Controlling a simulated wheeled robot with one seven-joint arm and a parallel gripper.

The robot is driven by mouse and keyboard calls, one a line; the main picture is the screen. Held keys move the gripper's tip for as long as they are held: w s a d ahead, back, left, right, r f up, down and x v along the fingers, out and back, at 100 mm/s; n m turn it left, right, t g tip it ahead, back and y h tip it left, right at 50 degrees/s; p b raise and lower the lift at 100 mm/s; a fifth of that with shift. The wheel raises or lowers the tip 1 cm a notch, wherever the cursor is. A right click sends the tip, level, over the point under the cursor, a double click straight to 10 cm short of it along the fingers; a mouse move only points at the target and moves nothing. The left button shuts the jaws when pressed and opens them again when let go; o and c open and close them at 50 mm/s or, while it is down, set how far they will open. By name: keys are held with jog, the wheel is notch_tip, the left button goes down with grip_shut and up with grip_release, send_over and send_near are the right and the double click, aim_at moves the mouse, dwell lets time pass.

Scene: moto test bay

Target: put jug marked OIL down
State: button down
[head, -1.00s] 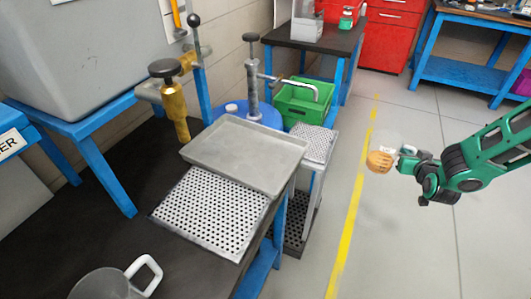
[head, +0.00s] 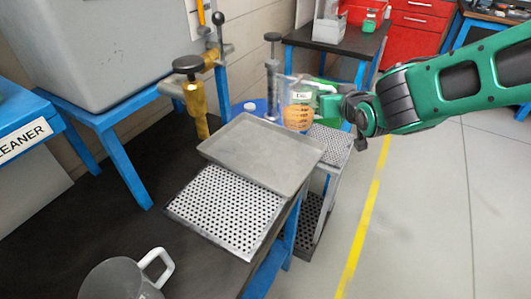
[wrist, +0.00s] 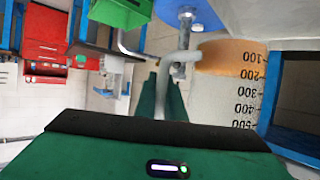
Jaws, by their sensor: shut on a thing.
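The jug marked OIL (head: 298,116) is clear, with a small white label and amber liquid in its lower part. It looks upright, in the air above the far right part of the grey tray (head: 262,157). My gripper (head: 326,98) is to its right and shut on its handle. In the wrist view the jug (wrist: 230,88) shows upside down at the right, with its scale and amber band, and my gripper (wrist: 165,98) is closed around the pale handle. The jug's exact height above the tray is hard to tell.
A perforated plate (head: 226,212) lies on the dark bench in front of the tray. Another jug with a white handle (head: 122,277) stands at the lower left. A brass pump (head: 195,105) rises behind the tray. A lower perforated stand (head: 332,143) is at the tray's right.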

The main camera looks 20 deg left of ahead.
aim_at(296, 127)
jog(key=s+a+r+n+g+y, duration=0.2)
jog(key=s+a+r+n, duration=0.1)
jog(key=s+a, duration=1.15)
jog(key=shift+y, duration=0.3)
jog(key=w+d+f, duration=0.2)
jog(key=d, duration=0.1)
jog(key=w+d+f, duration=0.2)
jog(key=w, duration=0.1)
jog(key=w+d+f, duration=0.2)
jog(key=d, duration=0.1)
jog(key=shift+w+d+f, duration=0.3)
jog(key=shift+w+f, duration=0.05)
jog(key=shift+w, duration=0.05)
jog(key=shift+f, duration=2)
jog(key=c, duration=1.8)
grip_release()
jog(key=shift+c, duration=0.2)
jog(key=v, duration=1.2)
